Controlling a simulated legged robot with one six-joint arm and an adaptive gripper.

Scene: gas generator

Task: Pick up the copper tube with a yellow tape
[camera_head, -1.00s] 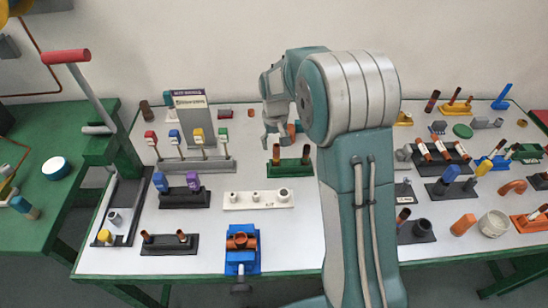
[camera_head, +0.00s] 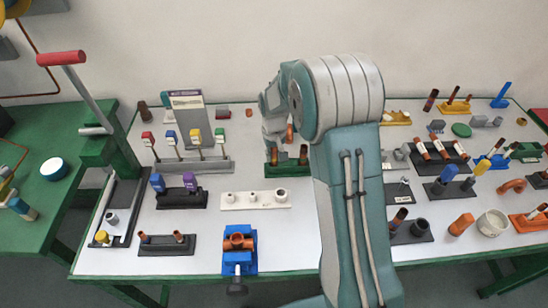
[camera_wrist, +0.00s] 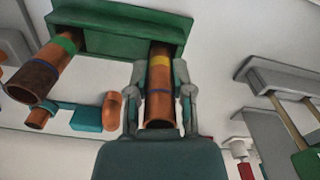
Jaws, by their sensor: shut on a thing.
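The copper tube with yellow tape (camera_wrist: 160,105) stands in a green holder (camera_wrist: 115,18) and also has a dark blue band. The holder shows in the head view (camera_head: 288,171), on the table's middle. My gripper (camera_wrist: 160,82) is shut on this tube, one finger on each side, just beyond the yellow tape. In the head view my gripper (camera_head: 273,143) is over the holder's left end and hides much of the tube. The tube's far end is still within the holder, as far as I can see. A second copper tube with green tape (camera_wrist: 45,70) stands in the same holder.
A white block with several fittings (camera_head: 256,200) lies in front of the holder. A rack of colored-handled valves (camera_head: 185,165) stands to the left. A blue vise (camera_head: 239,250) is at the front edge.

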